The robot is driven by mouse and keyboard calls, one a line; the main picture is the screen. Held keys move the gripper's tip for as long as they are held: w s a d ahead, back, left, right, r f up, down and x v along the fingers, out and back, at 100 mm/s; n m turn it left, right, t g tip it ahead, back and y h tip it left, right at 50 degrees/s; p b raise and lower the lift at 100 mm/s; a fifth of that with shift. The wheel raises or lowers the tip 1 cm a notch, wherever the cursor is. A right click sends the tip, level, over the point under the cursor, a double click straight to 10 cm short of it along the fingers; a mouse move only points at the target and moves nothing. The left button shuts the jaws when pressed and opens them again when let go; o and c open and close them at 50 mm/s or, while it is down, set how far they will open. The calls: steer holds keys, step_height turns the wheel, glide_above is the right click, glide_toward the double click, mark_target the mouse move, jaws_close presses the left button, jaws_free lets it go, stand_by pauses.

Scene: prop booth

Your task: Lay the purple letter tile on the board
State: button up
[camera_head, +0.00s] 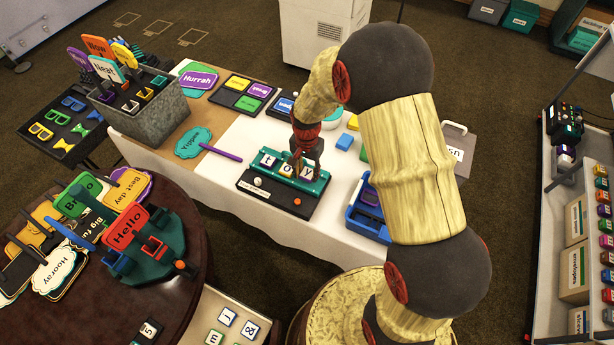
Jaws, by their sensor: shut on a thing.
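The board (313,187) is a teal tile rack on a black base, on the white-clothed table. Letter tiles on it read "t" (268,160), "o" (286,167) and "y" (305,172). My gripper (304,159) points down over the right half of the rack, its fingers shut on a small letter tile at rack level. The fingers partly cover the "o" and "y" tiles. The colour of the held tile is too small to tell, and I cannot tell whether it rests on the rack.
A blue bin (366,220) stands right of the board, and a blue block (345,141) lies behind it. A round dark table (165,310) with signs is at front left. Bare white cloth lies left of the board.

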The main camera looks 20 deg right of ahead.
steer(key=shift+w+f, duration=0.1)
steer(key=shift+f, duration=1.05)
steer(key=shift+f+b, duration=0.15)
steer(key=shift+b, duration=0.15)
steer(key=o, duration=1)
